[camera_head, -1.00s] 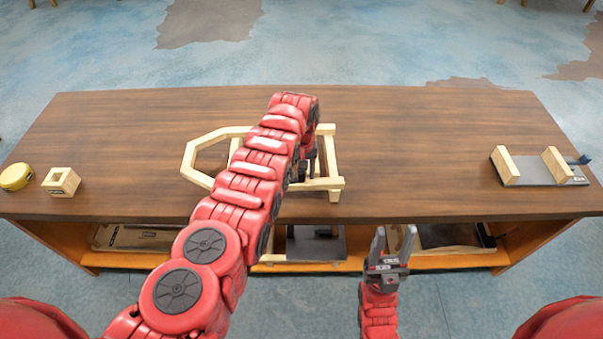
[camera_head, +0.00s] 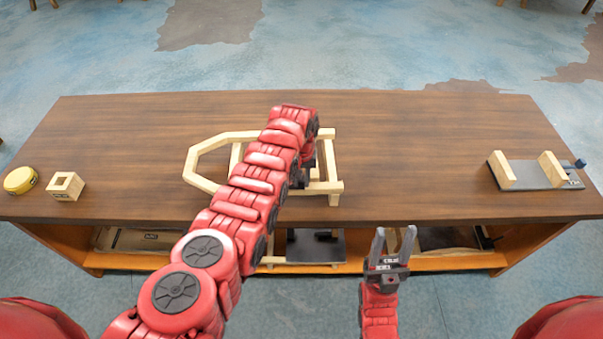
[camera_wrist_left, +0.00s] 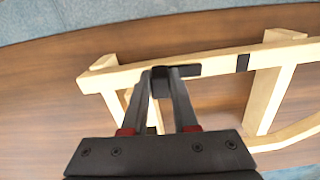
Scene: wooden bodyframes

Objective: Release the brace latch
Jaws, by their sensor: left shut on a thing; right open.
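The pale wooden bodyframe (camera_head: 212,138) lies near the middle of the table, partly hidden by my left arm. In the left wrist view, a wooden rail (camera_wrist_left: 225,62) of it carries a small black latch (camera_wrist_left: 188,70). My left gripper (camera_wrist_left: 164,75) is shut on the latch, its fingertips close together at the latch's left end. In the head view the left gripper is mostly hidden by my red arm. My right gripper (camera_head: 394,240) is open and empty, in front of the table's front edge.
A yellow round item (camera_head: 20,180) and a hollow wooden block (camera_head: 65,186) sit at the table's left. A grey fixture with two wooden blocks (camera_head: 532,174) sits at the right. Dark items lie on the shelf (camera_head: 350,262) below. The tabletop between is clear.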

